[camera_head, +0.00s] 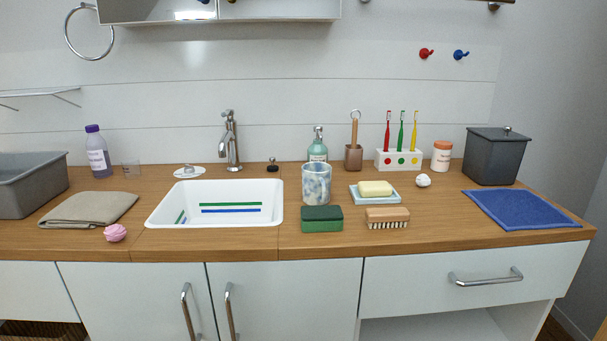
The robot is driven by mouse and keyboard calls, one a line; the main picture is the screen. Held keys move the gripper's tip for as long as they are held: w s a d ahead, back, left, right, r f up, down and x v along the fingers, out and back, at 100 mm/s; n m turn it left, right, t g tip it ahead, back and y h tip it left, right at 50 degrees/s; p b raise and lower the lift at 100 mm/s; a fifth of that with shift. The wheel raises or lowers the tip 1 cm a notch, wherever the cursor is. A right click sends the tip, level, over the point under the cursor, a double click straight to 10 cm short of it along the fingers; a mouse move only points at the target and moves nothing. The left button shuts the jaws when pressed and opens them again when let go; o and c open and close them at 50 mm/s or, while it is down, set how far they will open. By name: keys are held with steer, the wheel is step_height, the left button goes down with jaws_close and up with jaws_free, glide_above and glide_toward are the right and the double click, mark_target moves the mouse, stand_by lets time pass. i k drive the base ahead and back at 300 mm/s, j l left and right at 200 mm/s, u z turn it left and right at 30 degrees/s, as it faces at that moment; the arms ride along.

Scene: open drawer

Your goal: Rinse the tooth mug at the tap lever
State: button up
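A marbled blue and white mug (316,186), which looks like the tooth mug, stands upright on the wooden counter just right of the sink. The white sink (275,203) is set into the counter, with green and blue stripes showing inside it. The chrome tap (232,150) stands behind the sink. Its lever (227,114) is at the top of the tap. I cannot tell whether water runs; no stream shows. My gripper is not in view.
A green sponge (321,219) lies in front of the mug. A soap bottle (318,146) stands behind it. A soap dish (357,196) and a brush (387,218) are to its right. A folded cloth (88,209) and a pink item (115,233) lie left of the sink.

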mark_target(230, 114)
steer(key=i+l, duration=0.25)
steer(key=i, duration=0.3)
steer(key=i+l+u, duration=0.1)
steer(key=i, duration=0.4)
steer(key=l, duration=0.1)
